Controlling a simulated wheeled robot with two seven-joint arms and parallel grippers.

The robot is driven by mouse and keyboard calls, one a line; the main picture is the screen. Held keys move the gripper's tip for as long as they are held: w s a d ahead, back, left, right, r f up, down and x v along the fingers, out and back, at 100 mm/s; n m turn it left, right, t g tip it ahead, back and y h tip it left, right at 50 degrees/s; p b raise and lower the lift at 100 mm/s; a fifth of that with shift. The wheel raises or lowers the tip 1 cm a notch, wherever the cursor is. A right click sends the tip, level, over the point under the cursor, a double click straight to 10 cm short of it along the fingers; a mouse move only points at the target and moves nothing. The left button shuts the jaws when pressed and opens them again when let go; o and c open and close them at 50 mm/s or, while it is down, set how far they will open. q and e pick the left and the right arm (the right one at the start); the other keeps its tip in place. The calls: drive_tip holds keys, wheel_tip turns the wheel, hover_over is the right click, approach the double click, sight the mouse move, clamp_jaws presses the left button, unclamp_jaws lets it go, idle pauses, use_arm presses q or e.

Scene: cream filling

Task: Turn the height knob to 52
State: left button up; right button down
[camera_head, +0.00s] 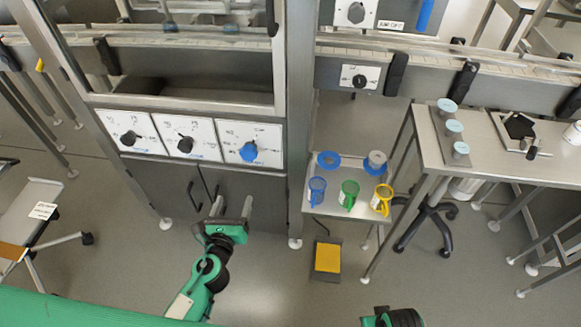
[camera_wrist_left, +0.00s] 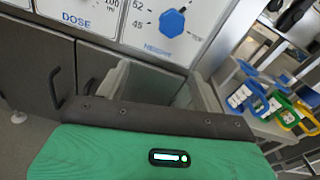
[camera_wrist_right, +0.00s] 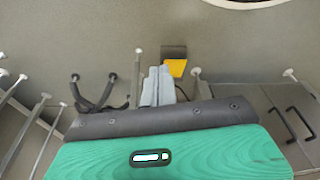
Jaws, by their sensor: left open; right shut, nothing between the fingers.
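The height knob is a blue knob (camera_head: 249,151) on the right-hand white dial panel of the machine front. The left wrist view shows the knob (camera_wrist_left: 172,22) from close by, with 52 and another number printed to its left. I cannot tell its exact setting. My left gripper (camera_head: 232,205) is open and empty, below and a little left of the knob, not touching it. Its fingers (camera_wrist_left: 165,85) show below the dial panel in the left wrist view. My right gripper (camera_wrist_right: 157,86) is shut and empty over the floor; the head view shows only part of it at the bottom edge.
Two black knobs (camera_head: 130,138) (camera_head: 185,144) sit on dials left of the blue one. Dark cabinet doors with handles (camera_head: 200,185) are below. A small table (camera_head: 330,205) with blue, green and yellow cups stands to the right. A yellow pedal (camera_head: 327,258) is on the floor.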

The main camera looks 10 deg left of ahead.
use_arm(q)
wheel_tip(320, 180, up, 2)
drive_tip(key=m, duration=0.1)
approach(248, 156)
drive_tip(key=shift+m+t, duration=0.3)
drive_tip(key=shift+t, duration=0.1)
drive_tip(key=w, duration=0.4)
drive_tip(key=w+p, duration=0.1)
drive_tip(key=w, duration=0.2)
drive_tip(key=shift+f, duration=0.4)
drive_tip(key=shift+w+d, duration=0.1)
drive_tip(key=shift+w, duration=0.75)
use_arm(e)
drive_tip(key=shift+s+d+f, duration=0.15)
drive_tip(key=shift+s+f, duration=0.05)
drive_tip(key=shift+f, duration=0.5)
use_arm(q)
drive_tip(key=c, duration=1)
